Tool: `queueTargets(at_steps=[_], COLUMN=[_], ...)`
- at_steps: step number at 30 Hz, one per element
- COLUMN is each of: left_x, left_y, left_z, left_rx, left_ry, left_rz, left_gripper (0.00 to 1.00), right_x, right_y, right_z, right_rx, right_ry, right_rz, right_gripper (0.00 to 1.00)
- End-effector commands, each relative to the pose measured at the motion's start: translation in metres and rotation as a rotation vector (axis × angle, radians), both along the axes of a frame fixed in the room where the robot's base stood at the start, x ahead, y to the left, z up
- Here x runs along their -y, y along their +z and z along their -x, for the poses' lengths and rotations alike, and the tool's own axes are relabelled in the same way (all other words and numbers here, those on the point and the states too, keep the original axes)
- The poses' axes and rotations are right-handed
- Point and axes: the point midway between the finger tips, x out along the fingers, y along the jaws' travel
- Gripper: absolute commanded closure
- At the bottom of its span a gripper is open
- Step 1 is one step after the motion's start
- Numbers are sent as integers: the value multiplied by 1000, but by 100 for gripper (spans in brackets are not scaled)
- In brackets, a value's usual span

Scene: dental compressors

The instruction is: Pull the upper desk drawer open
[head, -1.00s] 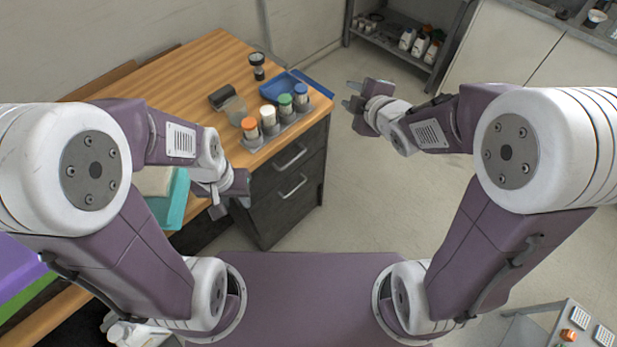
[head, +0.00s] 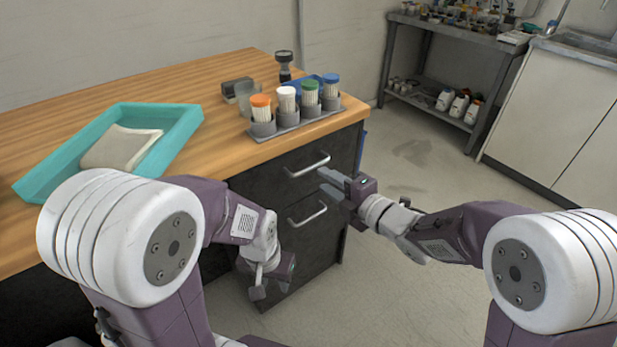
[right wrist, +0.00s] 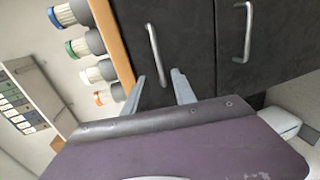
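The upper desk drawer (head: 285,161) is shut in the dark cabinet under the wooden top. Its silver bar handle (head: 308,167) also shows in the right wrist view (right wrist: 155,52). The lower drawer (head: 295,232), with a similar handle (head: 308,214), is shut too. My right gripper (head: 325,182) is open and empty just in front of the cabinet. In the right wrist view its two fingers (right wrist: 158,90) are spread, with the upper handle ahead between their lines, apart from them. My left gripper (head: 270,288) hangs low before the cabinet, seemingly open and empty.
On the desk (head: 215,75) stand a grey rack (head: 290,126) of several capped tubs, a teal tray (head: 50,180) with a pale pad, and a dark scope-like item (head: 284,65). Open floor (head: 430,170) lies right of the cabinet; a metal shelf (head: 450,50) stands behind.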

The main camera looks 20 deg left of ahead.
Motion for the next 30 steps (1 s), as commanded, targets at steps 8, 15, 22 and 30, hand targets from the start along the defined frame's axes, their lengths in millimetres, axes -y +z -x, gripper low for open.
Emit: queueTargets(at_steps=[8, 15, 22, 30], left_x=[0, 0, 0, 0], left_y=[-16, -20, -20, -20], left_z=[0, 0, 0, 0], left_rx=[0, 0, 0, 0], left_ry=[0, 0, 0, 0], left_rz=[0, 0, 0, 0], left_gripper=[64, 64, 64, 64], right_x=[-44, -64, -65, -65], right_y=[-15, -18, -17, -18], right_z=[-34, -50, -51, -51], right_rx=[0, 0, -1, -1], right_ry=[2, 0, -1, -1], right_rz=[-1, 0, 0, 0], right_gripper=[68, 68, 68, 100])
